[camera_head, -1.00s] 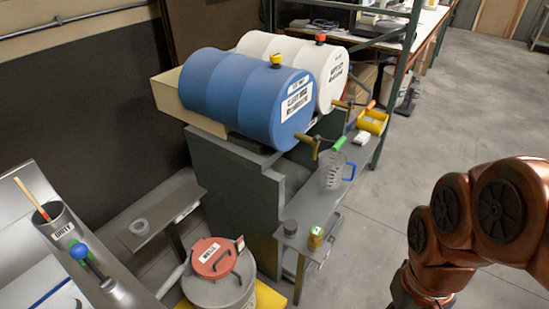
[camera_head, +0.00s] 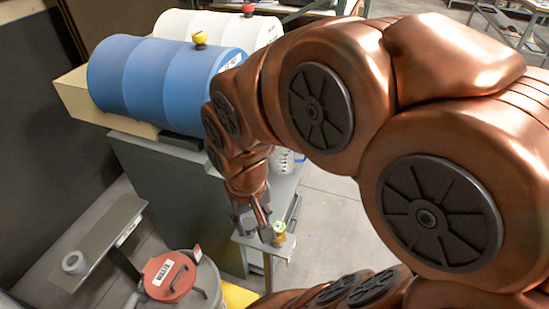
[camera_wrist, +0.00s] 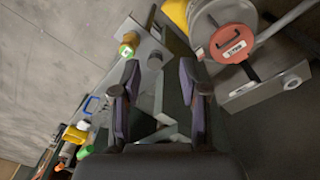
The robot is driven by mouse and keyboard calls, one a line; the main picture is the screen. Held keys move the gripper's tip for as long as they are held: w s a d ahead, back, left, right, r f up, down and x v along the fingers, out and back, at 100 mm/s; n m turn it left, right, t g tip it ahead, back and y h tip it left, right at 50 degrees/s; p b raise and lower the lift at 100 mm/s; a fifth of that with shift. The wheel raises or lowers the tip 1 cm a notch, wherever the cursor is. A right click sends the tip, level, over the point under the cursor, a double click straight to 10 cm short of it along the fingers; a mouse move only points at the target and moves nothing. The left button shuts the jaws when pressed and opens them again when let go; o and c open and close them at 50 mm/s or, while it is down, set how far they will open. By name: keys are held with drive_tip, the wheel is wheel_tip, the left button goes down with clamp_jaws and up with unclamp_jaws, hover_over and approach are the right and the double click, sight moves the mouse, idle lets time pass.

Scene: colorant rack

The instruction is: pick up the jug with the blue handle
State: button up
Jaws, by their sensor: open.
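The clear jug (camera_head: 283,163) stands on the narrow shelf in front of the drums. In the head view my arm hides most of it. In the wrist view its blue handle (camera_wrist: 92,103) shows at the left, outside my fingers, and the jug's body is hard to make out. My gripper (camera_head: 254,234) is open and points down near the shelf's front end, nearer the camera than the jug. In the wrist view the gap between my fingers (camera_wrist: 158,72) shows no jug.
A small green-topped container (camera_head: 279,231) stands right beside my gripper on the shelf's end. A red-lidded bin (camera_head: 170,276) is at the lower left.

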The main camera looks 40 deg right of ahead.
drive_tip(key=w+d+f+m+t+h+b, duration=0.1)
drive_tip(key=w+d+f+m+t+b, duration=0.5)
drive_tip(key=w+d+f, duration=0.5)
drive_tip(key=m+t+h+b, duration=0.35)
drive_tip(key=m+b, duration=0.55)
drive_tip(key=b, duration=0.6)
approach(288, 154)
drive_tip(key=w+a, duration=0.2)
drive_tip(key=w, duration=0.1)
drive_tip(key=s+d+f+m+t+h+b, duration=0.25)
drive_tip(key=d+m+t+b, duration=0.35)
drive_tip(key=d, duration=0.5)
drive_tip(key=shift+n+g+y, duration=0.3)
drive_tip(key=shift+g+y, duration=0.1)
drive_tip(key=shift+g, duration=0.45)
drive_tip(key=b+x, duration=0.1)
drive_tip(key=x, duration=0.1)
drive_tip(key=b+x, duration=0.2)
drive_tip(key=x, duration=0.1)
drive_tip(key=a+b+x, duration=0.1)
drive_tip(key=x, duration=0.2)
drive_tip(key=shift+w+f, duration=0.2)
drive_tip(key=shift+f, duration=0.2)
clamp_jaws()
